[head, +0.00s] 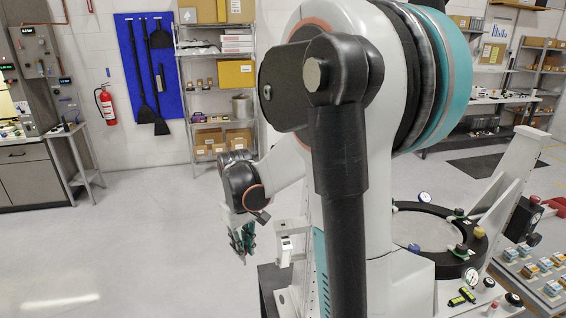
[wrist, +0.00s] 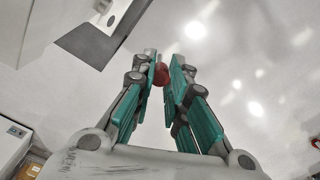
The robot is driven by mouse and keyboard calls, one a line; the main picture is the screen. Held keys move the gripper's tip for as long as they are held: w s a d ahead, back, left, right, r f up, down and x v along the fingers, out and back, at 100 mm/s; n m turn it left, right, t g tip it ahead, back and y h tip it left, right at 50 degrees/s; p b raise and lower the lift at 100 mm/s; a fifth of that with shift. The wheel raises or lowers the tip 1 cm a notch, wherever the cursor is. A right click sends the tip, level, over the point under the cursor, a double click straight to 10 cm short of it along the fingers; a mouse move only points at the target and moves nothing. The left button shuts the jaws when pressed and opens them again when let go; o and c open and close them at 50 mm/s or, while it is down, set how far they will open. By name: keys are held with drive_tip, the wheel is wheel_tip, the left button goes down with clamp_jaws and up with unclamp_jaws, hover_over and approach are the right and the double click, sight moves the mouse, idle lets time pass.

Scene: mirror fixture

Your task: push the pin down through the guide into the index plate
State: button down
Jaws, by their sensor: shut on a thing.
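My gripper (head: 243,238) hangs low in the head view, left of a pale upright bracket (head: 288,232). The wrist view shows its two green-padded fingers (wrist: 162,68) closed near the tips on a small round red piece (wrist: 161,74). I take this red piece to be the pin's head; its shaft does not show. The guide and the index plate cannot be made out clearly. In the head view the held piece is too small to tell, and my arm covers much of the middle.
A black ring fixture (head: 469,262) with gauges and coloured knobs stands at the right, beside a tray of small blocks (head: 534,283). A shelf rack (head: 219,120) and a fire extinguisher (head: 105,104) are at the back left. The floor (head: 130,235) at left is clear.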

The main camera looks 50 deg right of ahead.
drive_tip(key=s+d+r+p, duration=0.3)
drive_tip(key=d+r+p, duration=0.1)
drive_tip(key=r, duration=0.5)
drive_tip(key=s+d+r+p, duration=0.3)
drive_tip(key=r+p, duration=0.4)
drive_tip(key=r, duration=0.3)
drive_tip(key=shift+s+d+m, duration=0.3)
drive_tip(key=shift+d+m, duration=0.1)
drive_tip(key=shift+d, duration=0.5)
drive_tip(key=shift+f, duration=0.3)
drive_tip(key=shift+f+b, duration=1.5)
drive_tip(key=shift+f, duration=0.6)
drive_tip(key=shift+f+b, duration=2)
drive_tip(key=shift+f, duration=0.4)
drive_tip(key=c, duration=1.5)
unclamp_jaws()
wheel_tip(320, 180, up, 12)
drive_tip(key=shift+r, duration=0.1)
